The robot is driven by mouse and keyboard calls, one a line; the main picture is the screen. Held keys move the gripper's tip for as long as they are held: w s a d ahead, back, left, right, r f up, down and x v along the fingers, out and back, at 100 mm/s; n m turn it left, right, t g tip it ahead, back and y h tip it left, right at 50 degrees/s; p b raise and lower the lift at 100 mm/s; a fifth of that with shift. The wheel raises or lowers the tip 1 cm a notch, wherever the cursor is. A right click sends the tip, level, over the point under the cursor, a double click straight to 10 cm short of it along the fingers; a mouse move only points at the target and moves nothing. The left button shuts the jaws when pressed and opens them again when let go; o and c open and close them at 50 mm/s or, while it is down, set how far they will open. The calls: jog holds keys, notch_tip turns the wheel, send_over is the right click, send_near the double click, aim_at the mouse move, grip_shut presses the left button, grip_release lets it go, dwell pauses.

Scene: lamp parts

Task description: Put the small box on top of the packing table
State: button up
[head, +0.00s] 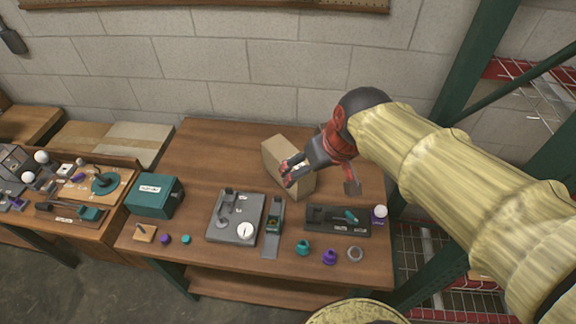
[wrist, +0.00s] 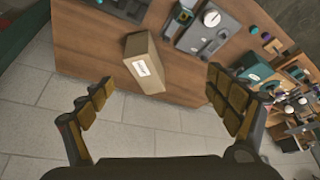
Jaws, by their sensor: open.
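The small box (head: 281,150) is tan cardboard with a white label. It stands on the wooden packing table (head: 205,150) near its back edge, by the block wall. In the wrist view the box (wrist: 144,66) shows whole, ahead of the fingers and left of the middle between them. My gripper (head: 288,174) is in front of the box in the head view and hides part of it. In the wrist view my gripper (wrist: 160,84) has its fingers wide apart with nothing between them. Whether a finger touches the box I cannot tell.
A teal box (head: 155,195), a grey fixture plate (head: 235,217) and a dark tray (head: 338,219) sit on the table. Small teal and purple parts line its front edge. The back left of the tabletop is clear. A green rack post (head: 470,65) stands at right.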

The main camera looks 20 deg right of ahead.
jog(key=w+f, duration=0.3)
jog(key=w, duration=0.4)
jog(key=n+g+p, duration=0.1)
jog(key=n+p, duration=0.1)
jog(key=n, duration=0.1)
send_near(288, 155)
jog(key=shift+y, duration=0.4)
jog(key=x, duration=0.6)
jog(key=shift+w+d+f, duration=0.1)
jog(key=shift+d+f, duration=0.15)
jog(key=shift+f, duration=0.2)
jog(key=shift+b+x, duration=0.65)
jog(key=shift+x, duration=3.65)
jog(key=shift+d, duration=0.1)
jog(key=shift+c, duration=0.6)
jog(key=shift+r, duration=0.1)
jog(key=c, duration=2)
jog(key=shift+w+r, duration=0.15)
jog(key=shift+c, duration=0.2)
